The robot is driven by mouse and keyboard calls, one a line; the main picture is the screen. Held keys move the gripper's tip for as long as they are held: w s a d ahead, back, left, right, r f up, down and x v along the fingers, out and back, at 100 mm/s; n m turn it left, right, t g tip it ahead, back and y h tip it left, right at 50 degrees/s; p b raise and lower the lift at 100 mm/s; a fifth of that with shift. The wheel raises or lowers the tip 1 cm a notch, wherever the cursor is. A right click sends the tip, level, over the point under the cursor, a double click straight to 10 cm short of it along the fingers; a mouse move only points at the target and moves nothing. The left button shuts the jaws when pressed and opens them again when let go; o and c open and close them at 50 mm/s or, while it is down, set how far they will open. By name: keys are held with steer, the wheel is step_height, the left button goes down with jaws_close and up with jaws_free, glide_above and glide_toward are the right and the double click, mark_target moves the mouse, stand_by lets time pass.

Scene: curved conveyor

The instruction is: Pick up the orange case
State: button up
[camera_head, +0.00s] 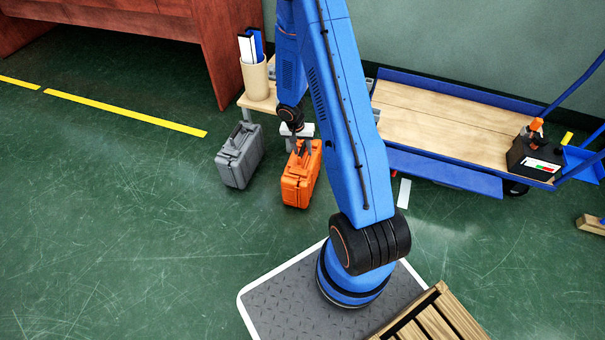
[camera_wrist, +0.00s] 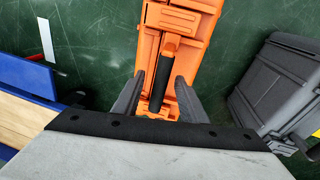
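The orange case (camera_head: 302,178) stands upright on the green floor near the middle of the head view. In the wrist view the orange case (camera_wrist: 180,33) fills the top centre, with its dark handle (camera_wrist: 162,82) pointing toward me. My gripper (camera_head: 301,147) is at the top of the case. In the wrist view my gripper (camera_wrist: 159,84) has its two grey fingers apart, one on each side of the handle, with gaps showing between fingers and handle. The head view shows the fingertips too small to judge contact.
A grey case (camera_head: 239,156) stands close on the left of the orange one. A small wooden table (camera_head: 245,101) with a holder (camera_head: 256,78) is behind. A blue cart (camera_head: 440,110) with a wooden deck is at right. Floor in front and left is clear.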

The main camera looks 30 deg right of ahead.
steer(key=shift+f, duration=0.25)
jaws_close()
stand_by(1.4)
